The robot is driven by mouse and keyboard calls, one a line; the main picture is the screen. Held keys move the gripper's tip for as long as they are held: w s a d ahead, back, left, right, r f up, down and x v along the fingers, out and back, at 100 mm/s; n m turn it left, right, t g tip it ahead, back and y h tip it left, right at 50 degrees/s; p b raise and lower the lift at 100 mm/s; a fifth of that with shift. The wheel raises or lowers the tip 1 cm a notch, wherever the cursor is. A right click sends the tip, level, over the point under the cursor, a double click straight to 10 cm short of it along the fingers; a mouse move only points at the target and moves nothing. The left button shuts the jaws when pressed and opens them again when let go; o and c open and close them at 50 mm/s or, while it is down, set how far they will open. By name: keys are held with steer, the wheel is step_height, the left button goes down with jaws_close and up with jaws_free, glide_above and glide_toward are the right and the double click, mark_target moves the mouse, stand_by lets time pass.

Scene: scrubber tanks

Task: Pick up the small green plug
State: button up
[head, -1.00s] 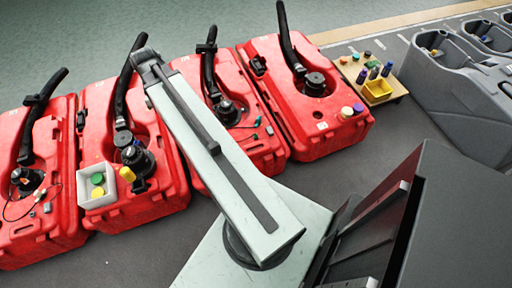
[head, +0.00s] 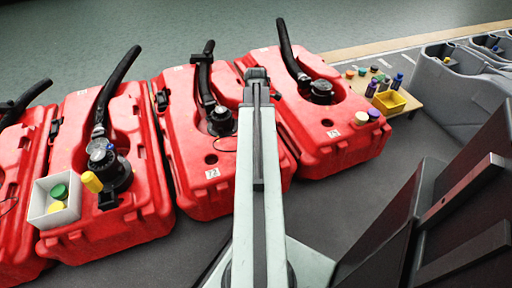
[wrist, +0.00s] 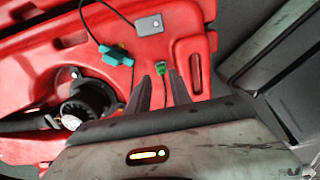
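A small green plug (wrist: 161,68) sits on the red tank in the wrist view, with a dark stub under it. My gripper (wrist: 160,80) is open, its two dark fingers pointing at the plug. The plug lies in line with the gap, near the fingertips; I cannot tell the height between them. A teal connector (wrist: 117,52) on a black wire lies to the left of the plug. In the head view my arm covers the spot on the third red tank (head: 180,185), so plug and gripper are hidden there.
A grey box (wrist: 149,25) lies beyond the plug. A black cap (wrist: 85,105) is left of my fingers. A white bin (head: 40,215) sits on the second tank. A board with a yellow tray (head: 389,102) and bottles stands right. Grey floor lies in front.

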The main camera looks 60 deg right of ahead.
step_height(320, 180, down, 6)
steer(key=b, duration=0.5)
steer(key=shift+s+f, duration=0.1)
steer(key=shift+f, duration=0.05)
steer(key=shift+r, duration=0.2)
steer(key=shift+a, duration=0.1)
jaws_close()
